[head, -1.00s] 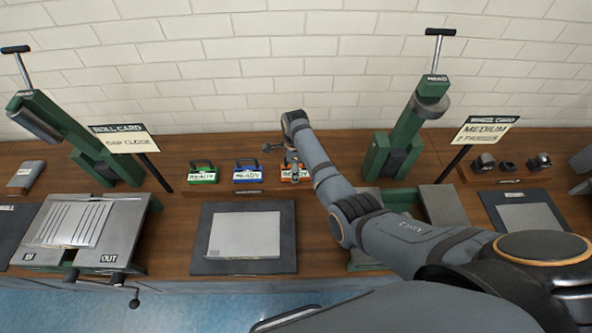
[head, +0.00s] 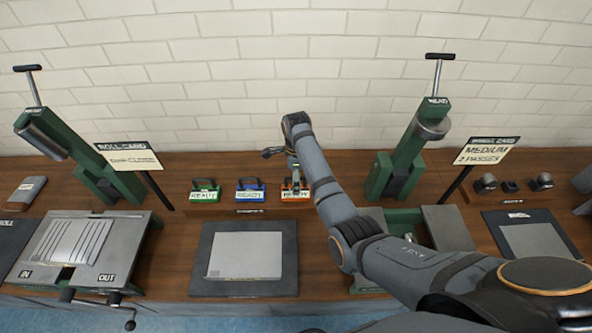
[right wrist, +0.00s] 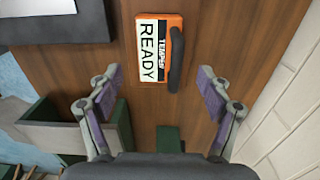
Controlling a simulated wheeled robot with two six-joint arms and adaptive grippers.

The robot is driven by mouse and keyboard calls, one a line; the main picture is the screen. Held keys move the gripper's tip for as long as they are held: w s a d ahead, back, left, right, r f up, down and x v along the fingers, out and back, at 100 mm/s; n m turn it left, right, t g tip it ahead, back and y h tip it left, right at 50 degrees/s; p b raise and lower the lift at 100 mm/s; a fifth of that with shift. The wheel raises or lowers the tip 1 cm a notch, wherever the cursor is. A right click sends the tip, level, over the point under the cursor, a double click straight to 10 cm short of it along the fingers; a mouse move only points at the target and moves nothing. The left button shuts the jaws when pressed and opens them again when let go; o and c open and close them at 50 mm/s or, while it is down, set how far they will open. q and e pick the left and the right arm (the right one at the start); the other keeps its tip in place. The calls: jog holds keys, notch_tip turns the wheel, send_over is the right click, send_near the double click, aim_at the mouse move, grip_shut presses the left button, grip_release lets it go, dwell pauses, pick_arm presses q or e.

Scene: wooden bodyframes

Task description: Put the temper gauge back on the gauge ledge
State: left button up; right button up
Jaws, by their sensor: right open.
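The temper gauge (head: 297,194) is orange with a white READY label and a dark handle. It sits at the right end of the low wooden gauge ledge (head: 250,211), beside the blue and green gauges. In the right wrist view, the temper gauge (right wrist: 148,65) lies flat on wood just beyond the fingertips, its handle on the right side. My right gripper (right wrist: 158,85) is open and empty, its fingers apart from the gauge. In the head view my right gripper (head: 290,166) is just behind and above the gauge. My left gripper is not in view.
A green press (head: 405,150) stands right of my arm, with a sign card (head: 485,151) beside it. A roller machine (head: 75,245) is at left. A dark mat with a grey plate (head: 245,250) lies in front of the ledge. The brick wall is close behind.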

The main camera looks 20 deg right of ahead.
notch_tip(320, 180, up, 6)
jog(key=shift+b, duration=0.35)
